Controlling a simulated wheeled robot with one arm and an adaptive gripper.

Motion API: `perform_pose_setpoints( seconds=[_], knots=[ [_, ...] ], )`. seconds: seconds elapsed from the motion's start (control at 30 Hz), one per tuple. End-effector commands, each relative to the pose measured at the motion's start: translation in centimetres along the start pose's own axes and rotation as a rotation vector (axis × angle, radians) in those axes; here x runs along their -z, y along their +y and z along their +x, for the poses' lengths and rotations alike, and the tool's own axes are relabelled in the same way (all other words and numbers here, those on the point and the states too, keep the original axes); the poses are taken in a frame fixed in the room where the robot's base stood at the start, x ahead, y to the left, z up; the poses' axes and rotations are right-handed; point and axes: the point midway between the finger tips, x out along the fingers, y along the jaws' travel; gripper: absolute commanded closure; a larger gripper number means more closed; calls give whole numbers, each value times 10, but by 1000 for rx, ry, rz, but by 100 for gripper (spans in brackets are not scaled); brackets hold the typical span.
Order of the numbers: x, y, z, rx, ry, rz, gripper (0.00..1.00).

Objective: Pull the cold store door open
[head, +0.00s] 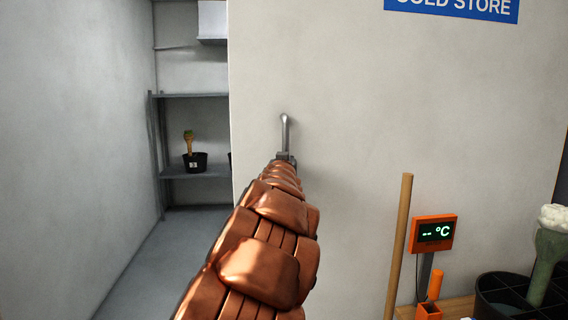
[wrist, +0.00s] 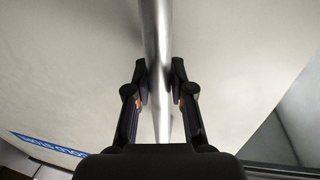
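The cold store door (head: 340,90) is a pale panel with a blue "COLD STORE" sign (head: 455,8) at its upper right. Left of its edge a gap shows the inside of a room. The metal door handle (head: 285,132) is an upright bar near that edge. My gripper (head: 285,158) is at the lower part of the handle, mostly hidden behind my arm. In the wrist view the handle (wrist: 157,40) runs between the two fingers of my gripper (wrist: 160,80), which sit close against both its sides.
A wooden pole (head: 398,245), an orange temperature display (head: 433,233) and a black bucket (head: 500,295) stand at lower right. Floor (head: 165,265) at left is clear.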

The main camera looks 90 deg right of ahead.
Motion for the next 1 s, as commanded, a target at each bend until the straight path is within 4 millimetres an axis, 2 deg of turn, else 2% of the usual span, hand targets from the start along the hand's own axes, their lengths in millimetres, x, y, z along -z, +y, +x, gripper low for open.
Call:
perform_pose_setpoints(
  seconds=[0.03,0.23,0.67,1.0],
  knots=[
    [0,-1,0,1,0,0,72],
    [0,-1,0,1,0,0,52],
    [0,-1,-6,2,0,1,52],
    [1,-1,-43,2,2,1,52]
  ],
)
